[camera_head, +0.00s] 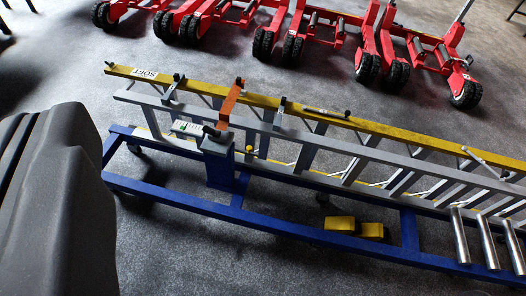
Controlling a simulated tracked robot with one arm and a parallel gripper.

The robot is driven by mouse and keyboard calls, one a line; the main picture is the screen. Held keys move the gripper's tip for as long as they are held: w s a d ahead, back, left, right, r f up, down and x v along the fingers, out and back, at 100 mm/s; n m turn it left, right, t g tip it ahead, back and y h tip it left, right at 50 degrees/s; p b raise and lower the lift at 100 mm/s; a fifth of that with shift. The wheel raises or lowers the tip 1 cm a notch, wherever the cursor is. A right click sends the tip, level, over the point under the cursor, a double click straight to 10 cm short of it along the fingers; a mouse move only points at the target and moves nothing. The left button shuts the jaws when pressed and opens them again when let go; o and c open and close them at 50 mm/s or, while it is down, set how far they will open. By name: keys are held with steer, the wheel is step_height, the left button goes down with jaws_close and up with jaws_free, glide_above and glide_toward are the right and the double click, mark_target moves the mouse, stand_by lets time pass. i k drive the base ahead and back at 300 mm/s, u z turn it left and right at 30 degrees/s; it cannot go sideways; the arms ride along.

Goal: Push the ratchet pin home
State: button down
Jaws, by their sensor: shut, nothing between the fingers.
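A blue trolley frame (290,233) lies across the middle with a yellow and grey ladder on it. A grey-topped blue post (219,160) stands at its near side, left of centre. A dark handle-like part (214,132) sits on the post's top. An orange strap or lever (230,104) rises beside it across the ladder. A small yellow knob (249,149) shows just right of the post. I cannot tell which part is the ratchet pin. A large dark grey part of my own body fills the lower left, apart from the post in the picture. My gripper's fingertips do not show.
The yellow ladder rail (330,116) runs along the far side. Metal rollers (488,240) stand at the lower right. Red wheeled carriages (365,45) line the back. Grey floor is clear in front and between.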

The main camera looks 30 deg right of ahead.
mark_target(249, 148)
steer(key=z, duration=0.7)
steer(key=i, duration=1)
steer(key=u, duration=0.05)
